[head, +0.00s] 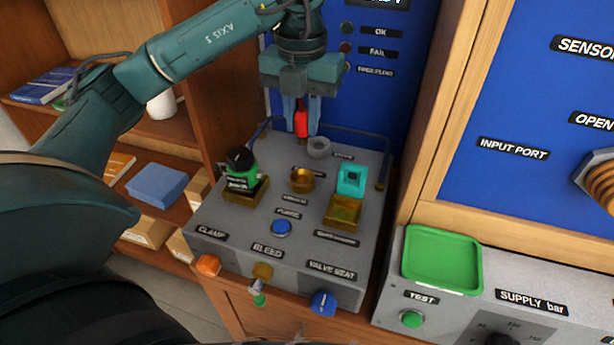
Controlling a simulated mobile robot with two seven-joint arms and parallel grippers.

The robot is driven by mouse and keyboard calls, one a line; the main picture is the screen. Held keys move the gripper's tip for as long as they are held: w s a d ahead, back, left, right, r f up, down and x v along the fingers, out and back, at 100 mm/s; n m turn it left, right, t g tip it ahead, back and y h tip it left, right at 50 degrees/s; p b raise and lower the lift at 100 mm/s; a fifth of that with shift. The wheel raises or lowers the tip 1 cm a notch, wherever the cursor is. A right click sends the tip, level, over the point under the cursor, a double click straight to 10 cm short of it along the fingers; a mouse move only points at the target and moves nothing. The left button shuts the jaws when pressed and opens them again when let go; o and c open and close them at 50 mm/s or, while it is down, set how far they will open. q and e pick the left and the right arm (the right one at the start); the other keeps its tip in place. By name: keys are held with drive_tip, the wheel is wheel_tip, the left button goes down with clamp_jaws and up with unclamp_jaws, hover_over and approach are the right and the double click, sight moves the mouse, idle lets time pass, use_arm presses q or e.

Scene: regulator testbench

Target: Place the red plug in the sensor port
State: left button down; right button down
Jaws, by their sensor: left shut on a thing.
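My left gripper (301,106) points down above the back of the grey test bench (225,215). It is shut on the red plug (302,123), which hangs upright below the fingers. A grey ring-shaped port (319,147) lies just below and to the right of the plug. A brass round cup (302,180) sits nearer the front. The plug seems to be apart from both. The small labels by them are too blurred to read, so I cannot tell which is the sensor port. My right gripper is not in view.
A green-and-black part (242,169) stands on a brass base at the left of the bench. A thin dark rail runs along the back. A green tray (442,259) is at the right.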

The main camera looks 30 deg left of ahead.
use_arm(q)
drive_tip(key=shift+f, duration=5.15)
drive_tip(key=c, duration=1.2)
unclamp_jaws()
drive_tip(key=shift+r, duration=0.15)
drive_tip(key=shift+c, duration=0.2)
wheel_tip(320, 180, up, 12)
drive_tip(key=shift+r+p, duration=0.15)
drive_tip(key=shift+p, duration=0.15)
